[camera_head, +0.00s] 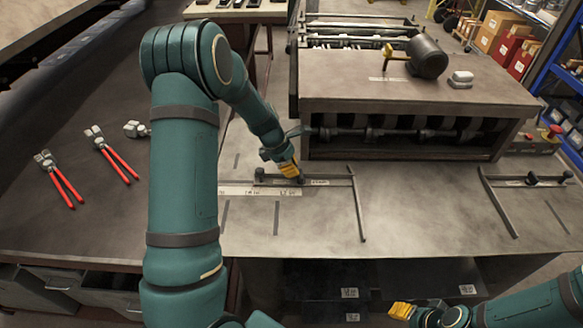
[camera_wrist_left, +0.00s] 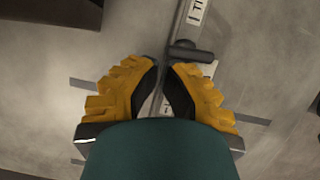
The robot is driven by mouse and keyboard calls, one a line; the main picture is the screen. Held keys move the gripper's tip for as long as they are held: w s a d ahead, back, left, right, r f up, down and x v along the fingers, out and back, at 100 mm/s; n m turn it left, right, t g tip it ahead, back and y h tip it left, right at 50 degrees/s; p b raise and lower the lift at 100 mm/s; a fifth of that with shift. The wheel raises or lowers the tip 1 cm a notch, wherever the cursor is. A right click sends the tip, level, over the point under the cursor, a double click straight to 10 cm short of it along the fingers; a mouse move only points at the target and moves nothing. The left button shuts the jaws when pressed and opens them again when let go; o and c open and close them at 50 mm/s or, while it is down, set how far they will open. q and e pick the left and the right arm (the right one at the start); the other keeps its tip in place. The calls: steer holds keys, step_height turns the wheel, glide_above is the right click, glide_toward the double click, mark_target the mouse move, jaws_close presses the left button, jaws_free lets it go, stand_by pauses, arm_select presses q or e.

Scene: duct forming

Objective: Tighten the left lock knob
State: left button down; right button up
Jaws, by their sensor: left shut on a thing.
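The left fence bar (camera_head: 330,178) lies on the metal table with dark lock knobs on it. One dark knob (camera_head: 259,174) shows at its left end. My left gripper (camera_head: 294,172) points down at the bar, right of that knob. Its yellow fingers are shut on a lock knob, mostly hidden between the dark pads. In the left wrist view the fingertips (camera_wrist_left: 161,72) nearly meet, and a dark cylindrical part (camera_wrist_left: 190,52) stands just beyond them. My right gripper (camera_head: 400,311) is low at the right, away from the bar; its opening is unclear.
A scale strip (camera_head: 250,190) lies by the bar. A forming machine (camera_head: 400,85) with a mallet (camera_head: 426,58) on top stands close behind. Red-handled pliers (camera_head: 110,155) lie at left. Another fence (camera_head: 530,180) is at right, with bare tabletop between.

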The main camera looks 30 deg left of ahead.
mark_target(301, 173)
arm_select(q)
steer(key=s+a, duration=0.2)
steer(key=shift+a, duration=0.3)
steer(key=p+v, duration=0.1)
steer(key=v, duration=0.8)
steer(key=shift+s+a+p, duration=0.2)
steer(key=shift+p, duration=0.2)
steer(key=c, duration=1.3)
jaws_free()
steer(key=shift+s+a+r, duration=0.1)
steer(key=shift+a+r, duration=0.05)
steer(key=shift+r, duration=0.25)
steer(key=o, duration=0.5)
steer(key=shift+d+r+p, duration=0.2)
steer(key=shift+d+p, duration=0.05)
steer(key=shift+p, duration=0.1)
steer(key=o, duration=0.4)
steer(key=d+r+p, duration=0.1)
steer(key=p, duration=0.1)
steer(key=d+r+p, duration=0.1)
steer(key=d+p, duration=0.1)
steer(key=p, duration=0.1)
steer(key=w+d+r+p, duration=0.1)
steer(key=p, duration=0.1)
steer(key=shift+d, duration=0.35)
steer(key=b+x, duration=0.1)
steer(key=x, duration=1.3)
steer(key=shift+d+f, duration=0.1)
steer(key=shift+d, duration=0.05)
steer(key=c, duration=1.2)
